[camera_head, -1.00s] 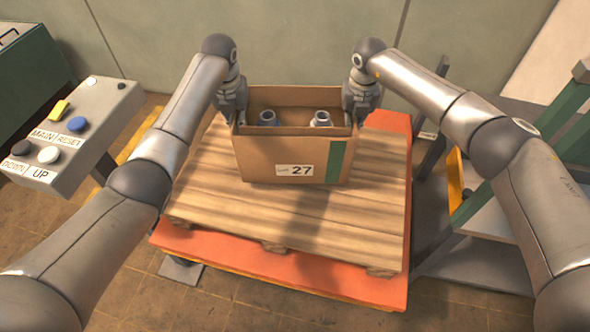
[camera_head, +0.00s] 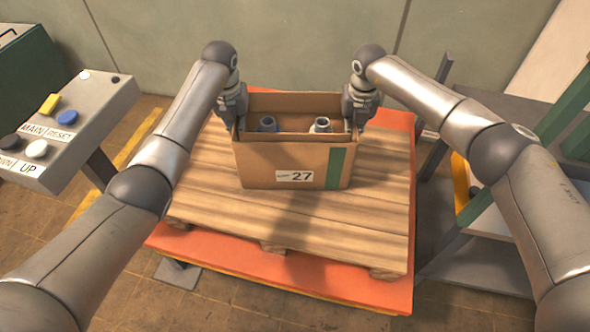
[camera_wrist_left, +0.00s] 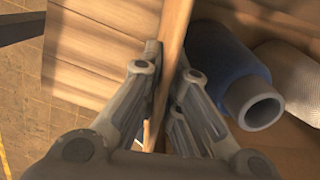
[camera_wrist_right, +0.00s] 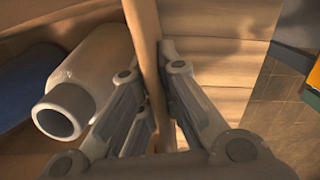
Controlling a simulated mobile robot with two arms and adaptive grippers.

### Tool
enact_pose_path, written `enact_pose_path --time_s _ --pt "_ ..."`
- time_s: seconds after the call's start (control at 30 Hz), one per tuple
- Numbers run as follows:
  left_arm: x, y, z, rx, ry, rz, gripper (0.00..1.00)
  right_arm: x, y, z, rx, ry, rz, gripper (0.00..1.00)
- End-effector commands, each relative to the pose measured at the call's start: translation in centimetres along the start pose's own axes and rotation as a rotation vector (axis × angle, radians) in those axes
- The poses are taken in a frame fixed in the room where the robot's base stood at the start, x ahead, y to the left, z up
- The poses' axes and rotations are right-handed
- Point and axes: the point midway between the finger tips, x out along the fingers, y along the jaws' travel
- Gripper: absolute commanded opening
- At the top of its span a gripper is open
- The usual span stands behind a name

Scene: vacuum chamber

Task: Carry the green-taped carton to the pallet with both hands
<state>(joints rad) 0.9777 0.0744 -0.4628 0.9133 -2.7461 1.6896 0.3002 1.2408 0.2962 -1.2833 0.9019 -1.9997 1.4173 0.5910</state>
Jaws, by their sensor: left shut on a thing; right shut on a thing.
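The open carton (camera_head: 265,165) has a green tape strip (camera_head: 335,168) and a label reading 27 on its front. It is upright over the wooden pallet (camera_head: 290,217); I cannot tell whether it touches the boards. My left gripper (camera_head: 238,120) is shut on the carton's left wall, which passes between the fingers in the left wrist view (camera_wrist_left: 163,85). My right gripper (camera_head: 352,118) is shut on the right wall, also seen in the right wrist view (camera_wrist_right: 150,85). Inside stand a blue bottle-like piece (camera_wrist_left: 228,70) and a pale one (camera_wrist_right: 90,75).
The pallet rests on an orange platform (camera_head: 290,277). A button panel (camera_head: 65,135) stands at the left. A frame with green posts and grey shelves (camera_head: 475,265) stands at the right. A wall (camera_head: 290,45) closes the back.

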Motion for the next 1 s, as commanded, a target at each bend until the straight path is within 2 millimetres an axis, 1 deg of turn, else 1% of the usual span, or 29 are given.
enact_pose_path --time_s 0.07,0.1,0.23,0.27,0.53,0.63,0.77,1.0 --pt "0.4 0.0 0.1 0.001 -0.004 -0.001 0.0 0.4 0.1 0.1 0.0 -0.003 0.002 0.0" --pt "0.4 0.0 0.0 0.0 -0.001 0.0 0.08 0.4 0.0 0.0 0.0 -0.001 0.0 0.08" --pt "0.3 0.0 -0.1 0.0 0.0 0.0 0.24 0.3 0.0 0.0 0.0 0.0 0.0 0.24" --pt "0.3 0.0 -0.1 0.0 0.0 0.0 0.27 0.3 0.0 0.0 0.0 0.0 0.0 0.27" --pt "0.3 0.0 0.0 0.0 0.0 0.0 0.27 0.3 0.0 0.0 0.0 0.0 0.0 0.27" --pt "-0.1 0.0 0.0 0.0 -0.002 0.0 0.27 0.3 0.0 0.0 0.0 0.0 0.0 0.27" --pt "-1.9 0.1 0.1 -0.001 -0.005 0.0 0.27 0.3 0.0 0.0 0.0 0.0 0.0 0.27" --pt "-7.1 0.1 0.1 0.0 -0.005 0.002 0.27 0.3 0.0 0.0 0.0 0.0 0.0 0.27"
